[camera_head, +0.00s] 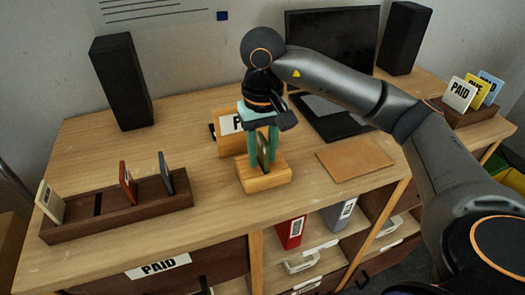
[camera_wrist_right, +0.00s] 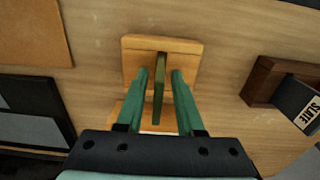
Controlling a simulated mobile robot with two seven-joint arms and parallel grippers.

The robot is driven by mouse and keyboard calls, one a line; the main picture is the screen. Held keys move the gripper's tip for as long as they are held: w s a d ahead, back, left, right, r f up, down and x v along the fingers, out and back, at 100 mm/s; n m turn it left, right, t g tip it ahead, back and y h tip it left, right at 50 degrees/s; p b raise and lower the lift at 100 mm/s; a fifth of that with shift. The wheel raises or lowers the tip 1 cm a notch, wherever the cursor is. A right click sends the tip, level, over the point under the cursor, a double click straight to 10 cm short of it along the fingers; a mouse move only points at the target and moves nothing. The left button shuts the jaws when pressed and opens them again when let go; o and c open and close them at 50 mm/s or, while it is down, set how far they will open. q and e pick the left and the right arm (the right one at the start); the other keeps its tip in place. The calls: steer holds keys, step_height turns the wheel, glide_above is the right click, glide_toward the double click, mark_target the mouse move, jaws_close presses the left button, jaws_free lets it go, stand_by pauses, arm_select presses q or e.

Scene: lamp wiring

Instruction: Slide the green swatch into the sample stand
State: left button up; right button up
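The green swatch (camera_head: 263,158) stands upright at the light wooden sample stand (camera_head: 262,183), its lower edge seemingly in the slot. In the right wrist view the swatch (camera_wrist_right: 158,95) shows edge-on over the stand (camera_wrist_right: 184,62). My right gripper (camera_head: 263,142) points down over the stand. Its green fingers (camera_wrist_right: 160,78) are on either side of the swatch, with a narrow gap visible on each side, so it looks open. How deep the swatch sits in the slot is hard to tell. My left gripper is not in view.
A dark wooden rack (camera_head: 112,212) with several swatches stands at the left. A card holder marked PAID (camera_head: 230,135) is just behind the stand. The desk's front edge is close to the stand.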

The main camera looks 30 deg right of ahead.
steer(key=shift+r, duration=0.2)
step_height(320, 180, up, 12)
steer(key=p, duration=0.3)
stand_by(0.3)
stand_by(0.4)
